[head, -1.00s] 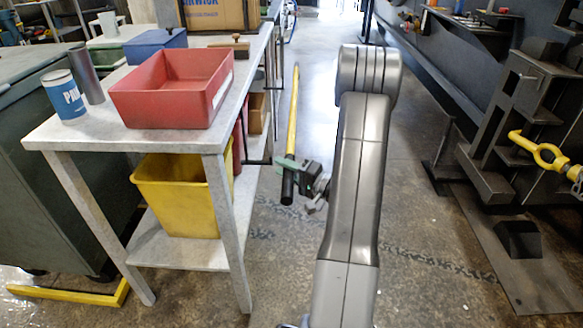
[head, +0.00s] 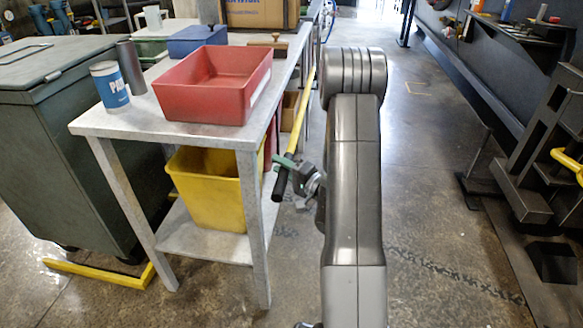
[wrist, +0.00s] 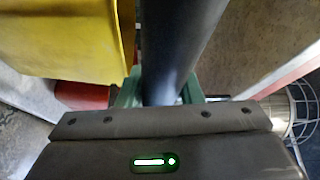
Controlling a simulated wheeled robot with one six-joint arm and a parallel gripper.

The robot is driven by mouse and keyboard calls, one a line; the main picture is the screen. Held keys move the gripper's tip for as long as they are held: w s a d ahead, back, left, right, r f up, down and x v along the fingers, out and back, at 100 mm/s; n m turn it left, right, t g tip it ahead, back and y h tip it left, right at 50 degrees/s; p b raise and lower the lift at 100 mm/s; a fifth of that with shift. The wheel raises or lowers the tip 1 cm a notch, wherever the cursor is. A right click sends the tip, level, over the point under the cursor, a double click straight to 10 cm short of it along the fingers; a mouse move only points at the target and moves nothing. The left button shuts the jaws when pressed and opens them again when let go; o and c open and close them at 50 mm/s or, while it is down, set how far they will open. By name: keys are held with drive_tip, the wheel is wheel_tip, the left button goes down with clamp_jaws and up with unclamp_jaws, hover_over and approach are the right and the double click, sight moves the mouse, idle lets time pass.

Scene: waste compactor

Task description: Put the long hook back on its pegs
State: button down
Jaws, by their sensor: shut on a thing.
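The long hook (head: 297,125) is a yellow pole with a black grip at its near end, held out to the left of my arm. My gripper (head: 286,164) is shut on it near where black meets yellow. In the wrist view the dark shaft (wrist: 178,45) runs between the green fingers of my gripper (wrist: 162,92). In the head view the pole slants up and away along the table's right edge, and its far end is hard to make out. I cannot pick out the pegs in either view.
A workbench (head: 130,122) with a red bin (head: 215,97) stands close left of the hook. A yellow bin (head: 212,195) sits on its lower shelf and shows near the shaft in the wrist view (wrist: 60,40). Dark machinery (head: 540,150) lines the right. Floor between is clear.

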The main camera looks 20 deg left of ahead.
drive_tip(key=shift+f+b, duration=1.8)
drive_tip(key=shift+f, duration=0.45)
drive_tip(key=c, duration=0.9)
unclamp_jaws()
drive_tip(key=shift+f, duration=0.1)
drive_tip(key=p+v, duration=0.2)
drive_tip(key=v, duration=1.1)
drive_tip(key=shift+s+d, duration=0.15)
drive_tip(key=shift+d, duration=0.2)
drive_tip(key=shift+a, duration=0.15)
